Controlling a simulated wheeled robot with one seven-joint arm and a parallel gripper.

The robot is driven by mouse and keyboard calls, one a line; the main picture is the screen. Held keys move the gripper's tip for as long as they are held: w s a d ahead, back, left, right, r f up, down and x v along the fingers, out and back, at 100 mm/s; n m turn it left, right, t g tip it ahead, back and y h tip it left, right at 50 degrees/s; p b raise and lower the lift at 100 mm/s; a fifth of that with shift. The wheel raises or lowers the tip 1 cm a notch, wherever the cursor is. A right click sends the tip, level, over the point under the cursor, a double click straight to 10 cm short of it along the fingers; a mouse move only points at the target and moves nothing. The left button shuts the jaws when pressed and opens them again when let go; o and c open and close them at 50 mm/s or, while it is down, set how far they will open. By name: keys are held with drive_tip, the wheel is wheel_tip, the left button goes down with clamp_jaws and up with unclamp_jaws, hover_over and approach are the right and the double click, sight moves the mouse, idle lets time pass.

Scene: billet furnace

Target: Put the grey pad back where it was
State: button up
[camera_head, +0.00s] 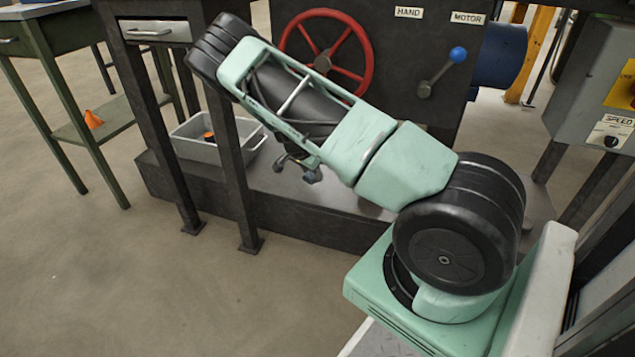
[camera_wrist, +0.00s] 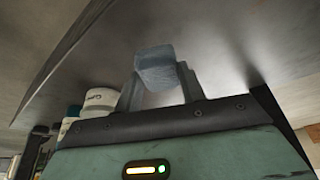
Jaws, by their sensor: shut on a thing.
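In the wrist view, the grey pad (camera_wrist: 156,66), a small blue-grey block, sits between the tips of my gripper (camera_wrist: 158,82). The two fingers are shut on it from either side. A broad grey metal surface fills the picture beyond the pad; I cannot tell whether the pad touches it.
In the wrist view, white containers (camera_wrist: 102,101) stand left of my gripper. In the head view, a red handwheel (camera_head: 327,52) and a blue-knobbed lever (camera_head: 440,72) are on a dark panel. A grey bin (camera_head: 217,150) sits on the low plinth. Open floor lies front left.

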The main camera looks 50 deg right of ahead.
drive_tip(key=shift+d, duration=1)
drive_tip(key=b+x, duration=0.1)
drive_tip(key=b, duration=0.1)
drive_tip(key=b+x, duration=0.1)
drive_tip(key=x, duration=0.1)
drive_tip(key=shift+a+f+b, duration=0.1)
drive_tip(key=shift+f+b, duration=0.25)
drive_tip(key=shift+f, duration=0.05)
drive_tip(key=shift+r, duration=0.1)
drive_tip(key=o, duration=1.1)
